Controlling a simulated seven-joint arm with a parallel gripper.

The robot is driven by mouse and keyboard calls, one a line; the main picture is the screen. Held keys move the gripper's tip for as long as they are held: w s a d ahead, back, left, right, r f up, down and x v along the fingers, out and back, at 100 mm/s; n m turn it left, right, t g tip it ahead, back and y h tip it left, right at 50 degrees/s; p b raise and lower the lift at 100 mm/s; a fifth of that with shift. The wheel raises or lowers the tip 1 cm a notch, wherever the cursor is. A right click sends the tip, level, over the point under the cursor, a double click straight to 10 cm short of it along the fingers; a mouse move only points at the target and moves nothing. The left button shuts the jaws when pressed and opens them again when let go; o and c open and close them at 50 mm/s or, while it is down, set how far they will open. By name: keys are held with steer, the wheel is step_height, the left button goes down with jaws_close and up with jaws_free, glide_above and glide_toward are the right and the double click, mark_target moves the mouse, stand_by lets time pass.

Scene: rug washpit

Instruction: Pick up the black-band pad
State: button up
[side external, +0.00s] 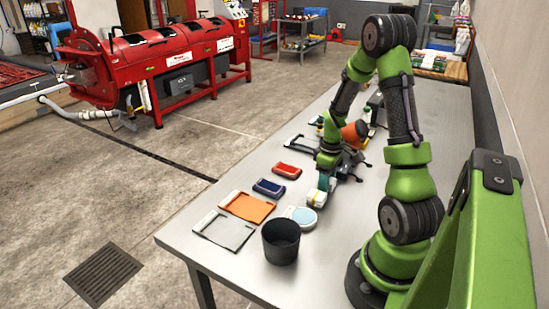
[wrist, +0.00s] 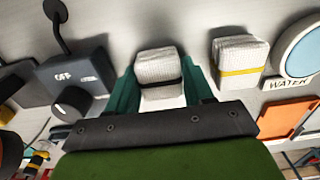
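The black-band pad (wrist: 158,72) is a white, woven-looking block with a dark band, in the middle of the wrist view. The teal fingers of my gripper (wrist: 160,88) stand on either side of it. They look spread, with the pad between them; any contact is hard to make out. In the side view my gripper (side external: 326,184) is low over the table and the black-band pad cannot be made out. A similar pad with a yellow band (wrist: 237,60) stands to the right in the wrist view. It also shows beside my gripper in the side view (side external: 316,198).
A round blue dish labelled WATER (wrist: 303,48) is beyond the yellow-band pad. A dark box marked OFF (wrist: 75,75) with a knob is close on the left. Orange (side external: 250,207) and grey (side external: 225,232) trays and a dark cup (side external: 281,243) occupy the table's near end.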

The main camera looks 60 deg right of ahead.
steer(key=c, duration=0.4)
steer(key=shift+r, duration=0.15)
steer(key=shift+c, duration=0.2)
step_height(320, 180, up, 10)
steer(key=shift+f, duration=0.1)
